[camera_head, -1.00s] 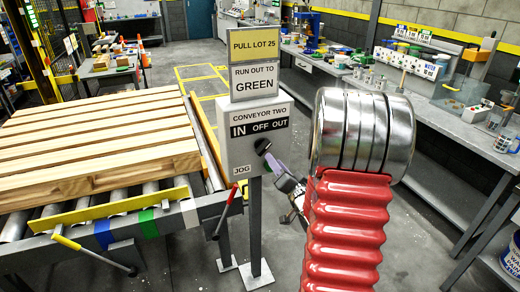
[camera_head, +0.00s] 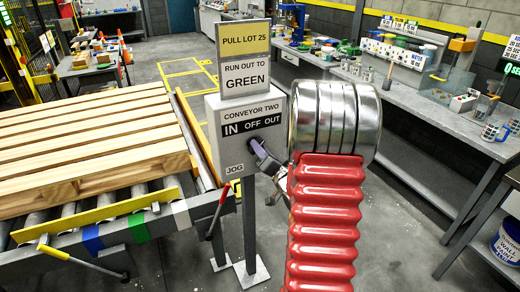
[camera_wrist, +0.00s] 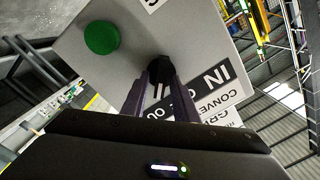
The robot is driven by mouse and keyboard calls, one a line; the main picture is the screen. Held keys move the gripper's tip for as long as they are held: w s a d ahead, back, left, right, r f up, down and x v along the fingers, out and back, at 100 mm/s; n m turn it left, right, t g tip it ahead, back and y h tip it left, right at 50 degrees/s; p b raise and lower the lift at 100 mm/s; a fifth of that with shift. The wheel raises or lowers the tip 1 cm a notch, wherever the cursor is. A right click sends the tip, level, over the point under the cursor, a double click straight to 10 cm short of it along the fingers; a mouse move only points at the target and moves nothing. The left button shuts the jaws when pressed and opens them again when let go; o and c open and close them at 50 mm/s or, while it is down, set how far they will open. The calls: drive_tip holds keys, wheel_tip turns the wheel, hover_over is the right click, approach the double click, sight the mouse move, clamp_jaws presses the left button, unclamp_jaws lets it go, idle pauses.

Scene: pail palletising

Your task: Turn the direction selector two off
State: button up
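The direction selector is a black knob (camera_wrist: 160,66) on the grey "CONVEYOR TWO" control box (camera_head: 215,145), under a black strip (camera_head: 252,124) reading IN, OFF, OUT. In the head view my gripper (camera_head: 259,150) is at the knob and hides most of it. In the wrist view my gripper (camera_wrist: 161,80) has its two dark fingers apart with their tips at the knob, one on each side. I cannot tell whether they touch it. Which mark the knob points at is not clear.
A green button (camera_wrist: 101,37) sits on the same box face beside the knob. A red-handled lever (camera_head: 220,201) stands below left. A wooden pallet (camera_head: 85,150) lies on the roller conveyor at left.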

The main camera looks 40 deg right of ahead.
clamp_jaws()
drive_tip(key=shift+d, duration=0.1)
idle(0.3)
drive_tip(key=shift+n, duration=0.3)
drive_tip(key=n, duration=0.8)
drive_tip(key=shift+a+f, duration=0.15)
drive_tip(key=shift+a, duration=0.05)
idle(0.3)
